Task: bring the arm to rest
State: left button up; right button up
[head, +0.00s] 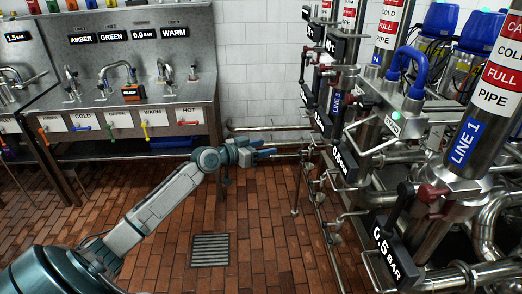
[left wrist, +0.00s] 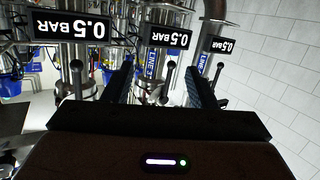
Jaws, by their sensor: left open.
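My left arm (head: 168,203) reaches in from the lower left of the head view, stretched out over the tiled floor. My left gripper (head: 266,153) is at its end, pointing right toward the valve pipework. In the left wrist view the left gripper (left wrist: 160,84) shows two dark fingers spread apart with nothing between them. Black valve levers and 0.5 BAR displays lie beyond the fingertips, and the gripper looks apart from them. My right gripper is in neither view.
The valve and pipe rack (head: 400,165) with a LINE 1 pipe (head: 463,142) fills the right side. A steel sink bench (head: 130,90) with taps and coloured handles stands at the back left. A drain grate (head: 210,250) lies in the open brick-coloured floor.

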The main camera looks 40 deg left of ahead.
pick_arm(q)
jog(key=shift+a+f, duration=0.2)
jog(key=shift+f, duration=0.4)
jog(key=shift+f, duration=0.1)
